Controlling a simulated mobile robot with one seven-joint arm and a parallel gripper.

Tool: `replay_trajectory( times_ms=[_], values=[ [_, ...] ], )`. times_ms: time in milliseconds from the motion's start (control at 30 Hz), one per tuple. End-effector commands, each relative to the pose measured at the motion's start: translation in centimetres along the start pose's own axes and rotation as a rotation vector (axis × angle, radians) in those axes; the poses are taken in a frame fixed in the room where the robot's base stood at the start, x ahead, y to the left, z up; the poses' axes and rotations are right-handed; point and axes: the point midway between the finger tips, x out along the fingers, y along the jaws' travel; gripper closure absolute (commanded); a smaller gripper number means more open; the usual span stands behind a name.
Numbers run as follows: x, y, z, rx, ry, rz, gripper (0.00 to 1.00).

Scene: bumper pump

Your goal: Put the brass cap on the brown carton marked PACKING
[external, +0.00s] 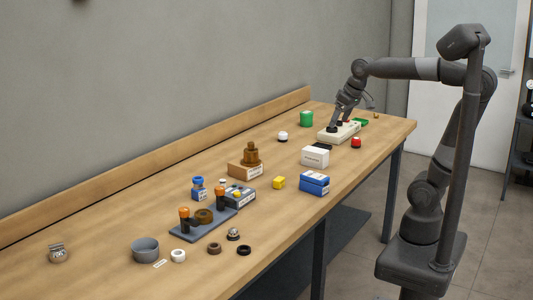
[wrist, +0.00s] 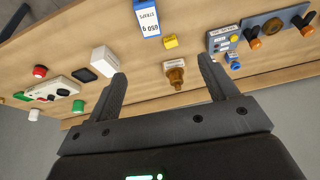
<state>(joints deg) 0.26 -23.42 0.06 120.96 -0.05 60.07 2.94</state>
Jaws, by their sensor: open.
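A stepped brass-coloured piece (external: 251,154), which looks like the brass cap, stands upright on a low brown carton (external: 240,171) at mid-table. The carton has a white label too small to read. In the wrist view the brass piece (wrist: 176,76) and the carton's labelled side (wrist: 175,64) show beyond and between my fingers. My gripper (external: 336,123) is over the far part of the table, by a cream button box (external: 347,133), well apart from the carton. In the wrist view my gripper (wrist: 161,69) has its fingers wide apart with nothing held.
A grey tray (external: 190,234) with orange-topped posts lies nearer the camera. A raised ledge runs along the wall.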

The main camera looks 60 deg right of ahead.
Motion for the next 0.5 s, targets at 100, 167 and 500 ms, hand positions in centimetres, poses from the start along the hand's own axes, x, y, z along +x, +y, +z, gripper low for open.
replay_trajectory(
  times_ms=[100, 167, 500],
  values=[
    [0.4, 0.2, 4.8, -0.018, 0.037, -0.003, 0.22],
    [0.9, 0.3, 6.9, -0.027, 0.053, -0.003, 0.22],
    [2.9, 0.6, 12.9, -0.054, 0.101, -0.005, 0.22]
  ],
)
